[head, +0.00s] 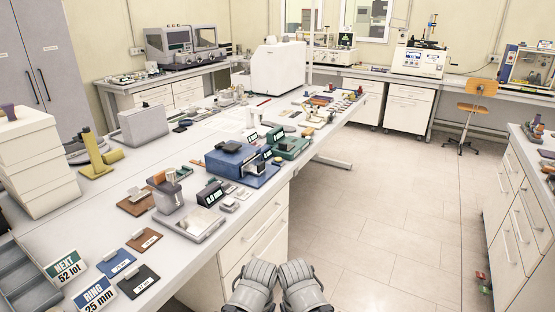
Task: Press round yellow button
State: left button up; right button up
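I cannot make out a round yellow button in the head view; anything that small on the devices is too fine to tell. A yellow stand (97,155) is upright on the left of the bench. A blue device (230,160) and a green device (290,146) sit near the middle of the bench. A grey device with a dark display (210,194) is in front of them. My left gripper (253,287) and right gripper (301,285) are side by side at the bottom edge, in front of the bench and apart from its objects. Their fingers cannot be made out.
The long white bench (75,215) runs from lower left to the back. A drawer counter (515,205) stands at right. The tiled floor (385,200) between is clear; an orange chair (481,88) is farther back.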

grip_shut()
dwell(0.3)
dwell(1.4)
